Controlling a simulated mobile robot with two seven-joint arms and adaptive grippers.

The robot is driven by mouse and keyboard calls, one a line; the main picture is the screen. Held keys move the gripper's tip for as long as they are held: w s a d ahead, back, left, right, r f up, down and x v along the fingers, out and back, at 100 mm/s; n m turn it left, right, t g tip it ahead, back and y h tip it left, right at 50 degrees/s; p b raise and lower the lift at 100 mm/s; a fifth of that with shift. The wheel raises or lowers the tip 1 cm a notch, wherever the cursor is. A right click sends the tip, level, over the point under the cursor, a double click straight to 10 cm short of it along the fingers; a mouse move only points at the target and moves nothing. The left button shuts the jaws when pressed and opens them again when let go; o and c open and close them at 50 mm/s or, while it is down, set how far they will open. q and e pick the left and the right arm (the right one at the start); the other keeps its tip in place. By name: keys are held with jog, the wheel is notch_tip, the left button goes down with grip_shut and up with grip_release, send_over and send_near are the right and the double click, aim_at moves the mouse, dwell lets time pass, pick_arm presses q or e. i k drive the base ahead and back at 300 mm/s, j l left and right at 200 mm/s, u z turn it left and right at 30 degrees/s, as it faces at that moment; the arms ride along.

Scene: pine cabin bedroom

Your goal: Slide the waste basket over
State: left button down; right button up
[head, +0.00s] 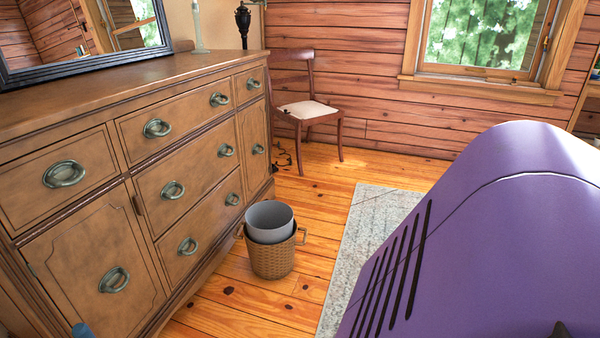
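The waste basket (273,262) is a round tan wicker basket with a small handle on each side. A grey bin or liner (270,232) sits inside it and sticks up above its rim; its inside looks empty from here. The basket stands upright on the plank floor near the front of the wooden dresser (185,150), by its far end. I cannot tell whether its left handle touches the dresser. No gripper shows clearly in the head view, and nothing is seen touching the basket.
A grey rug (370,230) lies right of the basket, with a strip of bare floor (312,265) between. A wooden chair (305,108) with a pale seat stands behind, near the plank wall. A dark cord (283,155) lies by the chair. The lower right is blocked from view.

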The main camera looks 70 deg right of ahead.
aim_at(269, 261)
jog(key=z, duration=1.8)
